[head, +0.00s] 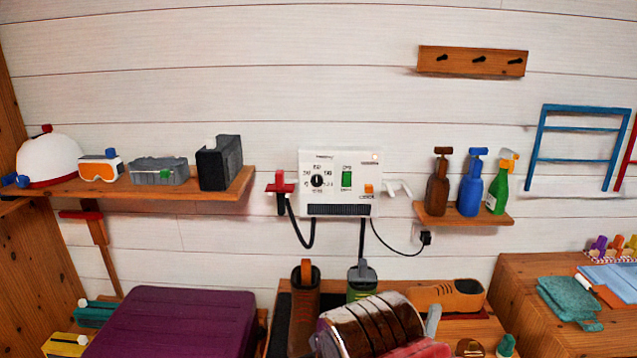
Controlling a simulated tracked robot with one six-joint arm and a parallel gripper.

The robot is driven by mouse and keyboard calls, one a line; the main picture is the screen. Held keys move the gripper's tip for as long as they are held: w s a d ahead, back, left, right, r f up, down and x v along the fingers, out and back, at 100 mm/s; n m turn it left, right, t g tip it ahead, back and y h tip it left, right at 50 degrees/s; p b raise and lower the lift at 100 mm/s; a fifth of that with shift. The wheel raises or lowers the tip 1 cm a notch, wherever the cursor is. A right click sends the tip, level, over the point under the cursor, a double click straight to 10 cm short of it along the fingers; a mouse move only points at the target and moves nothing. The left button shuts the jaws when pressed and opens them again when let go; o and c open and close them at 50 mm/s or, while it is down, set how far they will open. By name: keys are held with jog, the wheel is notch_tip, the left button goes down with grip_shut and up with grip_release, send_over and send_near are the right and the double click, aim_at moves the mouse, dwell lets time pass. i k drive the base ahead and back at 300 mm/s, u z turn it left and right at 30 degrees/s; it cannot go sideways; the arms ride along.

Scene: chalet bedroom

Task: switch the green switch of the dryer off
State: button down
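The dryer (335,198) is a white box on the white plank wall, near the middle of the head view. Its green switch (347,177) is a small upright rocker right of a black dial (317,180). Which way the rocker is tipped is too small to tell. A small round lamp (375,157) at the top right looks pale with a reddish rim. A small orange control (368,189) sits to the lower right of the green switch. I see no gripper fingers in this view, and nothing covers the switch.
A red-topped holder (281,187) with a black hose is left of the dryer, white hooks (398,190) right. Shelves with a box (219,163) and spray bottles (469,183) flank it. Boots (305,305) stand below. A striped brown object (370,328) fills the bottom foreground.

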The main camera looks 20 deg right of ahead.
aim_at(346, 177)
jog(key=u, duration=0.9)
jog(key=k, duration=1.05)
jog(key=z, duration=1.2)
jog(key=i, duration=0.55)
jog(key=z, duration=0.05)
